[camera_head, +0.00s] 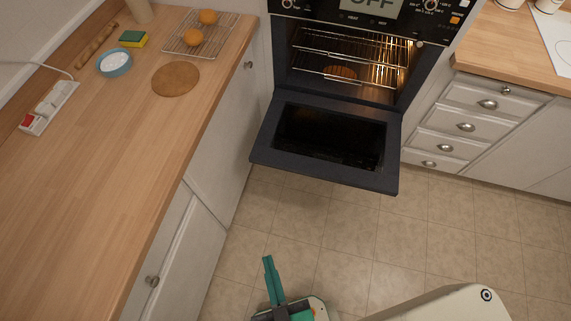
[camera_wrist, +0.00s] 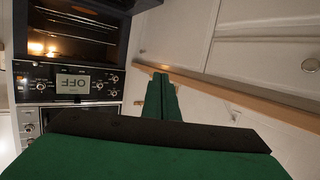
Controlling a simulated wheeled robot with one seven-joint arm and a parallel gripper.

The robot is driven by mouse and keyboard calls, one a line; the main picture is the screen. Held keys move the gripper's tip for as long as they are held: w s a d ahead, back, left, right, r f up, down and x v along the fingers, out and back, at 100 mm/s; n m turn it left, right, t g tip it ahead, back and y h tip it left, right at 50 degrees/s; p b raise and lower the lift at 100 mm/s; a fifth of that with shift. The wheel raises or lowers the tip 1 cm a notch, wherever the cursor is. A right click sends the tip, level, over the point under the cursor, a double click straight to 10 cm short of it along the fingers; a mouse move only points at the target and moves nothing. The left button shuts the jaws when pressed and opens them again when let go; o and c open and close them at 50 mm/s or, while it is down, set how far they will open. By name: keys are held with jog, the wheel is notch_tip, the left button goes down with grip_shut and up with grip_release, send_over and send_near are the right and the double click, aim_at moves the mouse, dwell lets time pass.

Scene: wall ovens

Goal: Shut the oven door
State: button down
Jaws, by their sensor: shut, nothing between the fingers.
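The oven door (camera_head: 270,165) is hinged at its bottom and hangs wide open, lowered about flat in front of the lit oven cavity (camera_head: 345,62). Wire racks show inside, with a round brown item (camera_head: 340,73) on the lower one. My gripper (camera_head: 268,260) is in the lower middle of the head view, in front of the door and apart from it. Its fingers are shut together and empty. The wrist view shows my green fingers (camera_wrist: 161,78) together, with the oven control panel (camera_wrist: 72,84) at the left reading OFF; the door is not clear there.
A wooden counter (camera_head: 90,180) runs along the left, with a cooling rack (camera_head: 205,28), a blue bowl (camera_head: 115,62), a round board (camera_head: 175,79) and a power strip (camera_head: 48,106). White drawers (camera_head: 465,125) stand at the right. The tiled floor (camera_head: 350,240) before the door is clear.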

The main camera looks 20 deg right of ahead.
jog(key=w+d+f+n+g+h, duration=0.1)
jog(key=w+f+n, duration=0.3)
jog(key=f, duration=0.5)
jog(key=w+d+f+n+g, duration=0.1)
jog(key=w+f+n, duration=0.2)
jog(key=f+n, duration=0.45)
jog(key=w+d+f+n+g+h, duration=0.1)
jog(key=w+f+n+g, duration=0.2)
jog(key=f, duration=0.8)
jog(key=w+d+f+n+h, duration=0.2)
jog(key=w+d+f+n, duration=0.2)
jog(key=w+f+n, duration=0.25)
jog(key=w+d+n+h, duration=0.1)
jog(key=w+d+n, duration=0.3)
jog(key=w, duration=0.6)
jog(key=w+d+n+t+h, duration=0.1)
jog(key=w+d+n, duration=0.3)
jog(key=w, duration=0.6)
jog(key=shift+d+f+t+h, duration=0.35)
jog(key=shift+d+h, duration=0.35)
jog(key=shift+d, duration=0.35)
jog(key=shift+a, duration=0.1)
